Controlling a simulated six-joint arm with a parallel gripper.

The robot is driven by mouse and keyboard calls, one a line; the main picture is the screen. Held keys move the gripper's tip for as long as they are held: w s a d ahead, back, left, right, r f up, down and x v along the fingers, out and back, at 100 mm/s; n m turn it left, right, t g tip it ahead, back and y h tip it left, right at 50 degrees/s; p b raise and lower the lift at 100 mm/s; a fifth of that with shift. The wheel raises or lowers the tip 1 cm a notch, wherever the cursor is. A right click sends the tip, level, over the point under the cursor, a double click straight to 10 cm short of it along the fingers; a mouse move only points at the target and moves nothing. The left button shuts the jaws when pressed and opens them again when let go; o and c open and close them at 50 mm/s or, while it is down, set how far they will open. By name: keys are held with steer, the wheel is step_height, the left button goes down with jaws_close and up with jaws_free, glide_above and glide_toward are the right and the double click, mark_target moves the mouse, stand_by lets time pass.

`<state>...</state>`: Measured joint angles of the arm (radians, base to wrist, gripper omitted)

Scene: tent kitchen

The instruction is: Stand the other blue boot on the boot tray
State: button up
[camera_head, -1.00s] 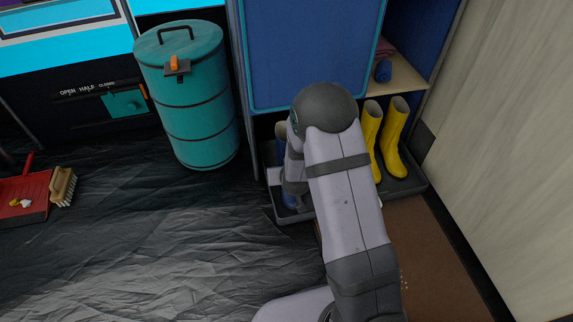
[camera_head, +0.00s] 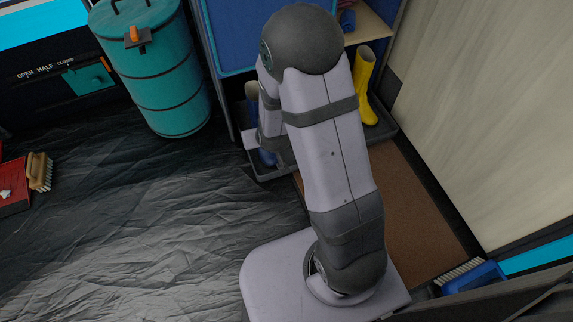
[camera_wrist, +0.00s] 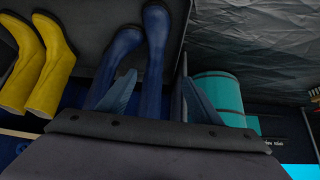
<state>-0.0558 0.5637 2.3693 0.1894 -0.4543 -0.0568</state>
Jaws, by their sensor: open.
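Two blue boots show in the wrist view, side by side: one left of centre (camera_wrist: 121,55) and one at centre (camera_wrist: 156,45). My gripper (camera_wrist: 160,78) is open, with the centre boot between its spread fingers and the other boot beside the left finger. I cannot tell whether the fingers touch either boot. In the head view only a bit of blue boot (camera_head: 267,157) shows past my arm, within the dark boot tray (camera_head: 268,177). Yellow boots (camera_wrist: 42,65) stand left in the wrist view; one yellow boot (camera_head: 367,88) shows in the head view.
A teal barrel (camera_head: 160,80) stands left of the blue cabinet (camera_head: 228,35). A pale wall (camera_head: 480,110) closes the right side, beside a brown mat (camera_head: 412,205). A red dustpan (camera_head: 12,190) and brush (camera_head: 40,171) lie far left. The dark floor between is clear.

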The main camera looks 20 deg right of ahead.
steer(key=s+r+g, duration=0.3)
steer(key=s+r, duration=0.2)
steer(key=s, duration=0.6)
steer(key=s+r+n+g, duration=0.1)
steer(key=s+r+g, duration=0.3)
steer(key=s, duration=0.7)
steer(key=shift+d+r+g+y, duration=0.2)
steer(key=shift+r+g+y, duration=0.1)
steer(key=shift+r, duration=0.1)
steer(key=shift+w, duration=0.1)
